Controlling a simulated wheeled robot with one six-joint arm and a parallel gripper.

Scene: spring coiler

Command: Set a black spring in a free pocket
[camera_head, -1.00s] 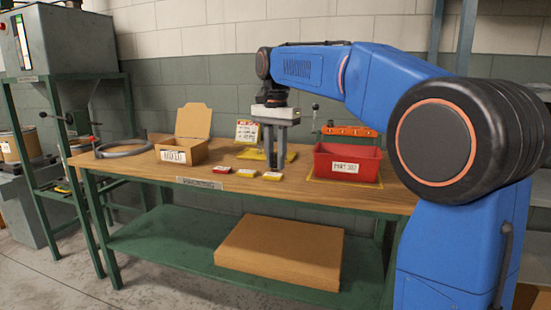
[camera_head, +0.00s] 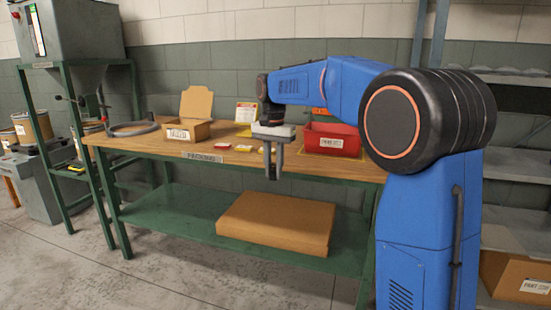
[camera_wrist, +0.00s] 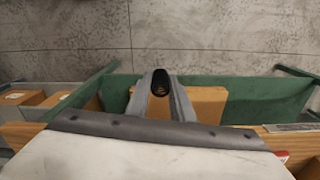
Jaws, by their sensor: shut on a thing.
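My gripper (camera_head: 271,174) points down in front of the packing table (camera_head: 156,149), its fingertips just beyond the front edge. In the wrist view my gripper (camera_wrist: 160,92) is shut on a black spring (camera_wrist: 160,76), seen end-on as a dark oval between the fingers. The spring cannot be made out in the head view. No pocket can be made out in either view.
An open carton (camera_head: 187,132) and a red bin (camera_head: 331,140) stand on the tabletop, with small red and yellow packets (camera_head: 223,146) between them. A flat cardboard box (camera_head: 275,222) lies on the green lower shelf (camera_head: 170,221). Floor in front is clear.

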